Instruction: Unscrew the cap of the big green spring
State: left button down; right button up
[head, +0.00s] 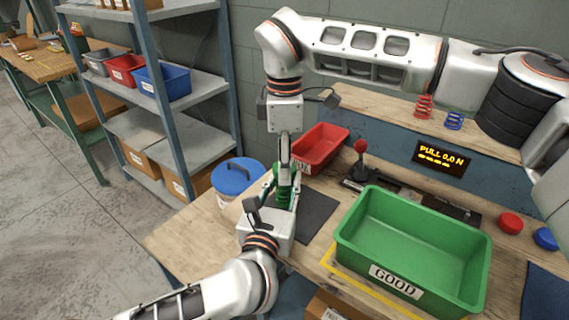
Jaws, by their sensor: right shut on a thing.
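The big green spring (284,190) stands about upright between my two grippers, in front of the dark mat. My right gripper (285,166) points straight down from above and is shut on the spring's top end. Its fingers hide the cap there, and I cannot make the cap out. My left gripper (283,204) comes from below, pointing up, with its fingers around the lower part of the spring. It appears shut on the spring, though its fingertips are partly hard to see.
A green bin (350,252) labelled GOOD stands to the right, a red bin (327,135) behind. A red-knobbed lever (361,160) stands beside the dark mat (318,212). A blue-lidded bucket (238,176) is at left. Small red (424,106) and blue springs (455,120) stand on the back ledge.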

jog(key=n, duration=0.7)
jog(key=shift+n, duration=0.3)
jog(key=n, duration=0.6)
jog(key=shift+n, duration=0.4)
jog(key=n, duration=0.7)
jog(key=shift+r, duration=0.1)
jog(key=n, duration=0.8)
jog(key=shift+n, duration=0.3)
jog(key=n, duration=1.5)
jog(key=shift+n, duration=0.3)
jog(key=n, duration=0.6)
jog(key=shift+n, duration=0.4)
jog(key=n, duration=0.6)
